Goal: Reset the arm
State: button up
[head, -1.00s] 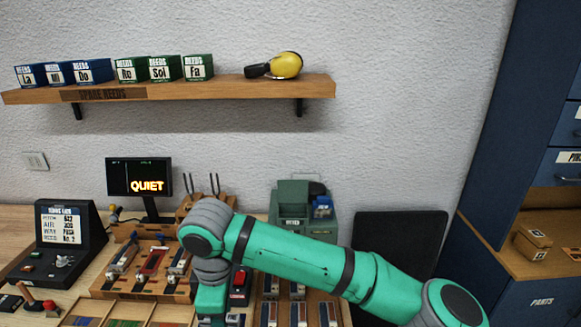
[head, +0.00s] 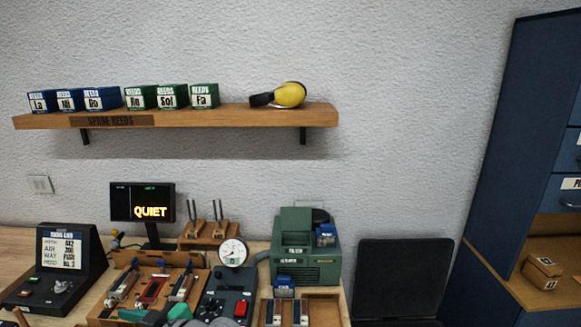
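My arm is almost wholly out of the head view. Only a small green and dark piece of it shows at the bottom edge, in front of the wooden reed rack (head: 134,284). My gripper is not in view.
A shelf (head: 226,117) on the wall carries several reed boxes and yellow ear muffs (head: 290,94). A screen (head: 142,202) reads QUIET. A console (head: 60,264) stands at left, a black panel (head: 400,275) at right, and a blue cabinet (head: 510,170) at far right.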

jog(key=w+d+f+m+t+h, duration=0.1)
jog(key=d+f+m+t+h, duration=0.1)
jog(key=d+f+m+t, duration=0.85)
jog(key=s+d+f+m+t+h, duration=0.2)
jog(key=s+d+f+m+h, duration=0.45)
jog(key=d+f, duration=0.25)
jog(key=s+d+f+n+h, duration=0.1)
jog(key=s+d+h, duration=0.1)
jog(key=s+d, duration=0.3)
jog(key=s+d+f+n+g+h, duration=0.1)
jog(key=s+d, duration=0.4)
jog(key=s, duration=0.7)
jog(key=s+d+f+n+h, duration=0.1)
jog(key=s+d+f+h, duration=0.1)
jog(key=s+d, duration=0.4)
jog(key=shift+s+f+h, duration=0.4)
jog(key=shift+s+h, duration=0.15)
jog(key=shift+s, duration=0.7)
